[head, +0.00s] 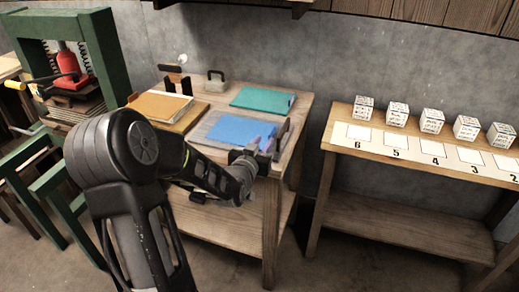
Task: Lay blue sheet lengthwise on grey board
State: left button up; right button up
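The blue sheet (236,129) lies over the grey board (199,133) on the wooden table, its long side running left to right. Grey board shows along its left and back sides. My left gripper (268,140) is at the right end of the sheet, with its dark fingers around a bluish-purple patch there. I cannot tell whether they are shut on the sheet's edge. The gripper hides that end and part of the front edge. My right gripper is not in view.
A teal sheet (262,98) lies behind. A green press (66,60) stands at far left. A right-hand bench (350,143) holds several white cubes and numbered cards.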

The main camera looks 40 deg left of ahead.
pick_arm(q)
jog(key=shift+v, duration=1.55)
